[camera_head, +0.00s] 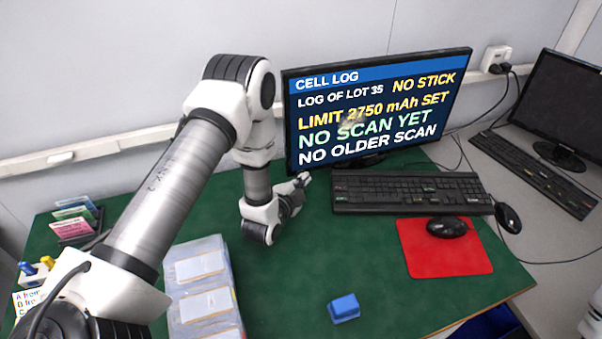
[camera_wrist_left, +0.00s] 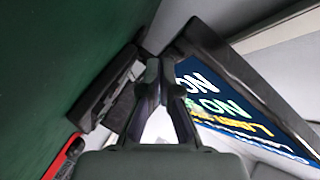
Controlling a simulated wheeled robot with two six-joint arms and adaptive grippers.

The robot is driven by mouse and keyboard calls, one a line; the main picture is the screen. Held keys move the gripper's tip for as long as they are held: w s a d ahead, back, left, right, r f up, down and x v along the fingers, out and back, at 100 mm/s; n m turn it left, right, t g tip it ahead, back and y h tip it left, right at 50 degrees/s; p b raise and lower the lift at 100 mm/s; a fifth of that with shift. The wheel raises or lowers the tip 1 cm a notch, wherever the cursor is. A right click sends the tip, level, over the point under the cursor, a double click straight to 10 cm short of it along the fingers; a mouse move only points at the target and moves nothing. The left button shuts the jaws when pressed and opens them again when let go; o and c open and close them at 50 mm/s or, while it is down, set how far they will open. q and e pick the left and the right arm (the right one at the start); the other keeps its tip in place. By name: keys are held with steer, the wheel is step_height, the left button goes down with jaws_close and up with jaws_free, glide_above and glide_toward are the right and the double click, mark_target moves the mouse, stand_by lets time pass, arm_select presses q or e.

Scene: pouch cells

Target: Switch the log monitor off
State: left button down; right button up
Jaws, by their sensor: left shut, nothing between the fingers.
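The log monitor (camera_head: 380,75) stands at the back of the green table, and its screen is lit. It reads "CELL LOG", "LOG OF LOT 35", "NO STICK", "LIMIT 2750 mAh SET", "NO SCAN YET" and "NO OLDER SCAN". My left gripper (camera_head: 303,181) is shut and empty, low by the monitor's lower left corner. In the left wrist view the shut fingers (camera_wrist_left: 158,72) point between the keyboard and the monitor's dark lower frame (camera_wrist_left: 215,62). I cannot tell whether they touch the frame. No power button is discernible. My right gripper is not in view.
A black keyboard (camera_head: 410,193) lies before the monitor. A mouse (camera_head: 446,227) sits on a red mat (camera_head: 445,262). A blue block (camera_head: 344,307) and pouch cells in clear sleeves (camera_head: 203,270) lie nearer. A second, dark monitor (camera_head: 565,105) stands at right.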

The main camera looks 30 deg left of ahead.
arm_select(q)
steer(key=shift+w+a, duration=0.1)
stand_by(0.5)
steer(key=shift+s+d, duration=0.5)
steer(key=shift+d, duration=0.1)
steer(key=shift+s+d, duration=1.7)
steer(key=shift+d, duration=0.15)
